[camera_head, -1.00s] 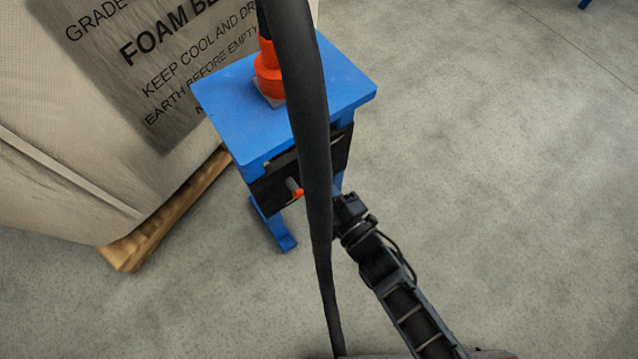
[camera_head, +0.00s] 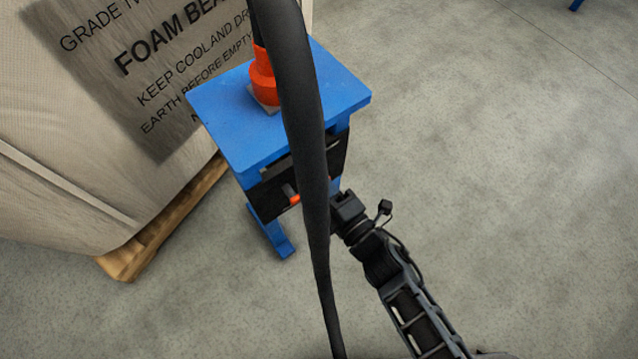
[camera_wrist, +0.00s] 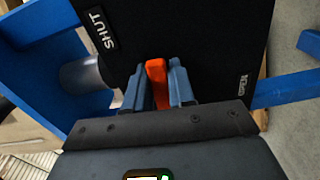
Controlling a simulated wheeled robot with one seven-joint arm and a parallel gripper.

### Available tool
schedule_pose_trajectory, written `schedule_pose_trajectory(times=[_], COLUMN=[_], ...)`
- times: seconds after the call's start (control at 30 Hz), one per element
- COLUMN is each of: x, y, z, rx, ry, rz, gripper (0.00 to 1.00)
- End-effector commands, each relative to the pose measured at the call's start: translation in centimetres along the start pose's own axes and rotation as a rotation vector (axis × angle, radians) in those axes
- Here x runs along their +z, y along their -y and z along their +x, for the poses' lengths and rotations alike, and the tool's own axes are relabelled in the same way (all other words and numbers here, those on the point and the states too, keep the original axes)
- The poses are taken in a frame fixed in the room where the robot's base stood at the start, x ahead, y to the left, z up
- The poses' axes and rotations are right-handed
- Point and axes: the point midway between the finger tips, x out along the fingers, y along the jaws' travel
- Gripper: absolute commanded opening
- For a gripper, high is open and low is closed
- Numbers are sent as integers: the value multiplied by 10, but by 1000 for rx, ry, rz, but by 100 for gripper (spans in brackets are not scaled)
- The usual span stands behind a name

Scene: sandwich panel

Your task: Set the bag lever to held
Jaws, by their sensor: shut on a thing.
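The bag lever (camera_wrist: 156,72) is an orange handle on a black panel (camera_wrist: 205,45) in the wrist view. My gripper (camera_wrist: 158,88) has its two grey fingers closed around the lever, one on each side. A white "SHUT" label (camera_wrist: 101,30) is on the panel at upper left. A smaller label (camera_wrist: 243,85) at right is too small to read surely. In the head view an orange piece (camera_head: 295,199) shows on the front of the blue stand (camera_head: 225,110), left of the black hose. My gripper there (camera_head: 338,205) is partly hidden by the hose.
A thick black hose (camera_head: 305,120) crosses in front of the stand in the head view. A large printed bag (camera_head: 70,150) on a wooden pallet (camera_head: 130,262) stands at left. An orange fitting (camera_head: 262,80) sits on the stand's top.

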Motion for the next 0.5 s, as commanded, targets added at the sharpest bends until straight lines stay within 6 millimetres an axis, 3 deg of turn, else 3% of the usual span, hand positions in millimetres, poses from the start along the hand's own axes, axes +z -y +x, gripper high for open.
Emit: schedule_pose_trajectory(times=[0.5], x=[-1], y=[-5], z=[-1], rx=[-1], ry=[-1], rz=[-96], gripper=[0])
